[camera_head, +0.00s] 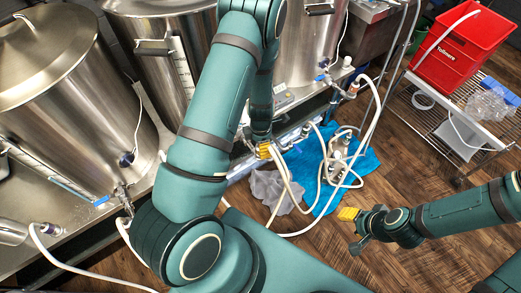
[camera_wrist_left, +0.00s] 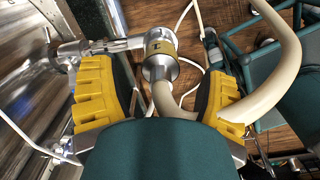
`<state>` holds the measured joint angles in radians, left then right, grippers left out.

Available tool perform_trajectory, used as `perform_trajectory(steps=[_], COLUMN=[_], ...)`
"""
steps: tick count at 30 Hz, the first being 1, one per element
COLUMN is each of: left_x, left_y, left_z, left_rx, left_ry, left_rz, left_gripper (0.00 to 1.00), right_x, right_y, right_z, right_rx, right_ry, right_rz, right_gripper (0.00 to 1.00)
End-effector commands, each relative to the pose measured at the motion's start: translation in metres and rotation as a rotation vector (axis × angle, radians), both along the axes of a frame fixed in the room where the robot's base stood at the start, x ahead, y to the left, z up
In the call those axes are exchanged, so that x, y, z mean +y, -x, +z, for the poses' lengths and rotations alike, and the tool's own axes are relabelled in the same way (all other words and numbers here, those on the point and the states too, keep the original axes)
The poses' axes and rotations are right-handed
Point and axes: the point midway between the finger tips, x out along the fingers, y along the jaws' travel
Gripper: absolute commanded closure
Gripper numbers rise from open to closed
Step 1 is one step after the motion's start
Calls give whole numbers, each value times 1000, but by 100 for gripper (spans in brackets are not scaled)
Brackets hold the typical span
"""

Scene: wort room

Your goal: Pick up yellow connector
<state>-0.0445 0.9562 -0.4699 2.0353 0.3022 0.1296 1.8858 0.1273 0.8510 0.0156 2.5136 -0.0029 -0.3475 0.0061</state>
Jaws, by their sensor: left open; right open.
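The yellow connector (camera_wrist_left: 161,43) is a silver fitting with a yellow band. It sits at the end of a thick cream hose and meets a metal pipe fitting on its left in the left wrist view. My left gripper (camera_wrist_left: 163,85) is open, with one yellow finger pad on each side of the connector and hose end; neither pad visibly touches the connector. In the head view my left gripper (camera_head: 264,151) is small beside the vessel stand, and I cannot make out the connector there. My right gripper (camera_head: 352,214) is open and empty above the wood floor.
Steel vessels (camera_head: 48,65) line the left and back. Cream hoses and a pump (camera_head: 339,152) lie around a blue cloth (camera_head: 308,165) on the floor. A wire cart with a red bin (camera_head: 461,50) stands at right. The floor (camera_head: 420,170) at right is partly clear.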

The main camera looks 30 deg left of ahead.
Motion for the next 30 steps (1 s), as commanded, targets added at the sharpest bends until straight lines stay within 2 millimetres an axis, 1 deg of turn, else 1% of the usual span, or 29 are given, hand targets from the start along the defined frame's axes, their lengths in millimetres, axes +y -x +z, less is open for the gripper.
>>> perform_trajectory(steps=[1, 3, 6, 8, 14, 15, 17, 18, 20, 21, 30], left_x=[1, 1, 1, 1, 0, 0, 0, 0, 0, 0, 0], left_y=[2, 3, 2, 2, 2, 2, 2, 2, 2, 2, 2], left_z=[-11, -22, -32, -35, -34, -34, -34, -34, -34, -34, -34], left_rx=[1, 3, 0, 1, -1, -1, -1, -1, -1, -1, -1], left_ry=[0, 0, 0, -1, -1, -1, -1, -1, -1, -1, -1], left_rz=[1, 1, 0, 0, 0, 0, 0, 0, 0, 0, 0], left_gripper=[25, 25, 25, 25, 24, 38, 60, 74, 95, 100, 100], right_x=[0, 0, 0, 0, 0, 0, 0, 0, 0, 0, 0], right_y=[0, -1, -2, -2, -2, -2, -2, -2, -2, -2, -2], right_z=[-5, -8, -10, -10, -9, -9, -9, -9, -9, -9, -9], right_rx=[-1, -3, -5, -5, -5, -5, -5, -5, -5, -5, -5], right_ry=[0, 0, 1, 1, 1, 1, 1, 1, 1, 1, 1], right_rz=[0, -1, -1, -1, -1, -1, -1, -1, -1, -1, -1], right_gripper=[53, 53, 53, 53, 53, 53, 53, 53, 53, 53, 53])
